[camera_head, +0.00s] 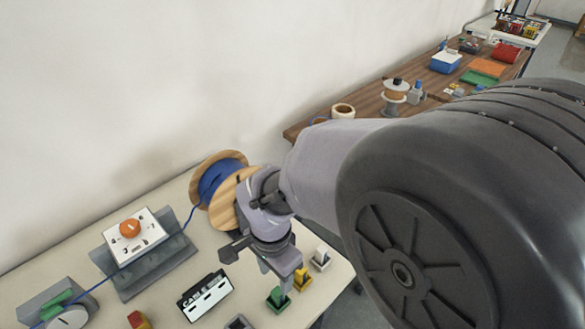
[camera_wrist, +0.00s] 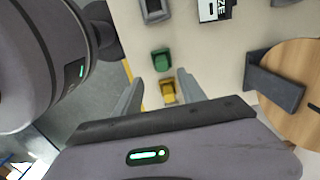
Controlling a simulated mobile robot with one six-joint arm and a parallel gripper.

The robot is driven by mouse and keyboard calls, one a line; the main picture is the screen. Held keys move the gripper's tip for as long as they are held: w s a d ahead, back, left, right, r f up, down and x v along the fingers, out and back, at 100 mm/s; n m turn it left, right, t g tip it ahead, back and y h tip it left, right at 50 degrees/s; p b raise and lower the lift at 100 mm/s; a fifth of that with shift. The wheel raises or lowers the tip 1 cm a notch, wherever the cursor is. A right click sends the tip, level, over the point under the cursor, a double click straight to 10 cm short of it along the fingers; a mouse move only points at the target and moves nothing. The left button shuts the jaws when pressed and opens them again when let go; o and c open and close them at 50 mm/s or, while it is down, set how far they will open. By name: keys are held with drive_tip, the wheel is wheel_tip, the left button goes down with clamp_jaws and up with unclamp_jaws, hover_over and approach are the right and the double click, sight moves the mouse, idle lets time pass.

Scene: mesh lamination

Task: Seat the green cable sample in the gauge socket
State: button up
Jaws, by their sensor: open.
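The green cable sample (camera_head: 278,300) stands upright near the front edge of the white table, at the near end of a row with a yellow sample (camera_head: 302,279) and a white sample (camera_head: 321,257). My gripper (camera_head: 276,280) is open and empty, pointing down close to the green and yellow samples. In the wrist view the green sample (camera_wrist: 161,60) lies just beyond the open fingertips (camera_wrist: 159,78), with the yellow one (camera_wrist: 168,91) between the fingers in the picture. A dark grey square holder (camera_head: 238,322), likely the gauge socket, is cut off at the bottom edge; it also shows in the wrist view (camera_wrist: 155,12).
A black-and-white sign (camera_head: 205,294) stands left of the samples. A wooden spool with blue cable (camera_head: 218,185) stands behind my gripper. A grey stand with an orange knob (camera_head: 130,229) is at left. A red-and-yellow block (camera_head: 138,320) lies at the front.

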sight(277, 291)
drive_tip(key=f+b, duration=0.1)
drive_tip(key=f, duration=0.3)
drive_tip(key=f+b, duration=0.2)
drive_tip(key=f, duration=0.1)
drive_tip(key=f+b, duration=0.1)
drive_tip(key=f, duration=0.3)
drive_tip(key=shift+w+f, duration=0.3)
drive_tip(key=shift+r, duration=0.15)
drive_tip(key=shift+c, duration=0.5)
clamp_jaws()
